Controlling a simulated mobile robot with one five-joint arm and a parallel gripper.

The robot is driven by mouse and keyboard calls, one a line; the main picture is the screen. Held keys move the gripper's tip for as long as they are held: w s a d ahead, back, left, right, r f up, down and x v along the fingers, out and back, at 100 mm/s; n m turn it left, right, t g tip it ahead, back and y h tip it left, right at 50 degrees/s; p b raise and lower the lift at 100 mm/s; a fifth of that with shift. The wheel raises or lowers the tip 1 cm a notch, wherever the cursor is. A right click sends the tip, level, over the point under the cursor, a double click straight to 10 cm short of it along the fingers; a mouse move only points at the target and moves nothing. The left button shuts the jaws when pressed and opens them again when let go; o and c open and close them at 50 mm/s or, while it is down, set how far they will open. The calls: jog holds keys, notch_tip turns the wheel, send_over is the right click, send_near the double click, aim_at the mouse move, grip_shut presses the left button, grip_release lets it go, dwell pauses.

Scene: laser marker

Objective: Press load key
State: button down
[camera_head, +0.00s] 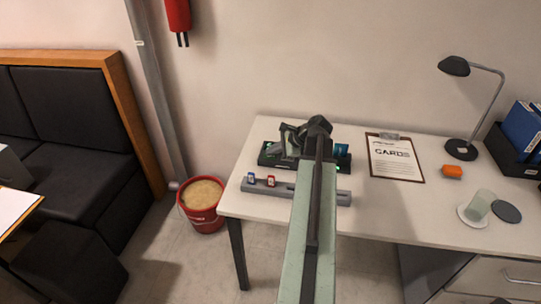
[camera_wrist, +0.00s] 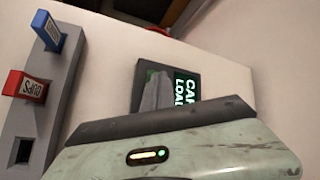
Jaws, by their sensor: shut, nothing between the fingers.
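The black laser marker (camera_head: 267,155) stands on the white desk, partly covered by my arm and gripper. In the wrist view its dark panel has a small screen (camera_wrist: 186,88) with pale green letters, partly cut off, reading "CA" and "LOA". My gripper (camera_head: 292,140) is over the machine. In the wrist view its shut grey fingers (camera_wrist: 156,92) lie in front of the panel, left of the screen, with nothing held. A bit of green shows by the fingertips (camera_wrist: 150,72). The load key cannot be made out clearly, and I cannot tell whether the fingers touch it.
A grey rack (camera_head: 325,195) in front of the machine holds a blue tag (camera_head: 251,177) and a red tag (camera_head: 271,181). A red bucket (camera_head: 203,218) stands on the floor.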

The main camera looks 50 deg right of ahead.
aim_at(272, 157)
jog(key=shift+r+p, duration=0.65)
jog(key=shift+r, duration=0.1)
notch_tip(272, 157, up, 5)
jog(key=p, duration=0.5)
jog(key=shift+r, duration=0.15)
